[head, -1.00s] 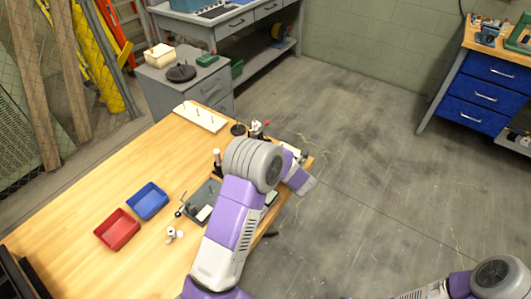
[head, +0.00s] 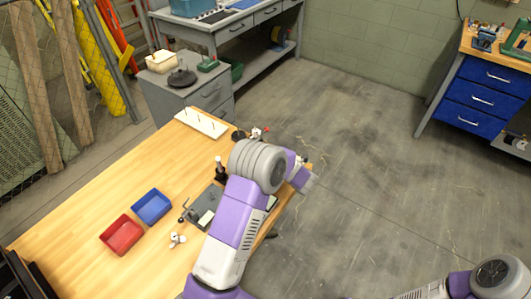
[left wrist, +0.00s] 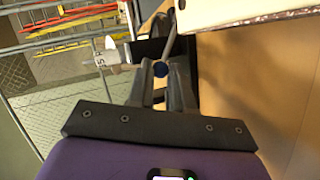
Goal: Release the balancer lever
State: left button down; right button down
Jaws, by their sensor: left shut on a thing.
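In the left wrist view my left gripper (left wrist: 158,83) is shut on a dark blue round knob, the lever knob (left wrist: 160,68), which shows between its fingertips. A thin grey lever rod (left wrist: 173,36) runs up from near the knob. A pale part with dark lettering (left wrist: 108,58) is just left of the fingers. In the head view my left arm covers the right end of the workbench and hides the gripper and lever there. A grey plate fixture (head: 203,205) shows left of my arm. My right gripper is out of view; only part of that arm shows.
The wooden workbench (head: 95,205) holds a red bin (head: 121,235), a blue bin (head: 152,206), a small white part (head: 177,239) and a white pegged board (head: 201,122). A grey cabinet (head: 205,95) stands behind. The floor at right is open.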

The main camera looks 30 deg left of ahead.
pick_arm(q)
jog(key=w+r+m+g+p, duration=0.1)
jog(key=p, duration=0.2)
jog(key=w+r+m+g+p, duration=0.1)
jog(key=m+p, duration=0.1)
jog(key=p, duration=0.2)
jog(key=shift+w+d+r+m+g, duration=0.1)
jog(key=shift+w+r+m+g, duration=0.2)
jog(key=shift+r+g, duration=0.1)
jog(key=shift+w+r+m+g+p, duration=0.1)
jog(key=shift+w+m+g+p, duration=0.4)
jog(key=shift+m, duration=0.1)
jog(key=shift+w+d+m+g+b, duration=0.1)
jog(key=shift+w+m+g+b, duration=0.2)
jog(key=shift+w+m+g, duration=0.15)
jog(key=shift+w+d+r+m+g+b, duration=0.1)
jog(key=shift+w+m+g+b, duration=0.75)
jog(key=shift+b, duration=0.35)
jog(key=c, duration=1.3)
grip_release()
jog(key=shift+w, duration=0.1)
jog(key=shift+r, duration=0.1)
